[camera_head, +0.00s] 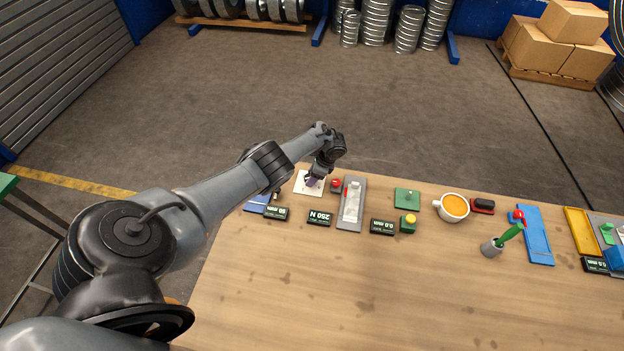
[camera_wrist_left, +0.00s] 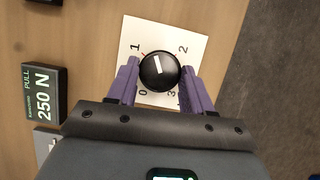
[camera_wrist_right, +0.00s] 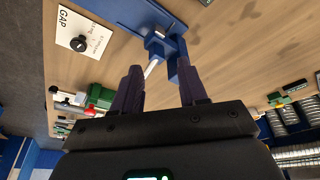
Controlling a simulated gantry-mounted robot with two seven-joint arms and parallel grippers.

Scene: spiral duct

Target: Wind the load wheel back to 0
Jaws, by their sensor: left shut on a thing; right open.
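The load wheel is a round black knob (camera_wrist_left: 159,71) with a white mark, on a white card (camera_wrist_left: 139,35) marked 0, 1, 2 and 3 in the left wrist view. The white mark runs nearly up and down the picture; I cannot tell which end is the pointer. My left gripper (camera_wrist_left: 159,80) is shut on the knob, a purple finger on each side. In the head view the gripper (camera_head: 313,180) hides the knob over the card (camera_head: 301,188). The PULL display (camera_wrist_left: 42,93) reads 250 N. My right gripper (camera_wrist_right: 161,68) is open in the right wrist view.
A red button (camera_head: 336,184) and a grey plate (camera_head: 352,205) stand right of the card. Further right are a green block (camera_head: 407,199), an orange-filled cup (camera_head: 453,207) and a blue plate (camera_head: 535,235). The table's front is clear. A GAP card (camera_wrist_right: 70,27) shows in the right wrist view.

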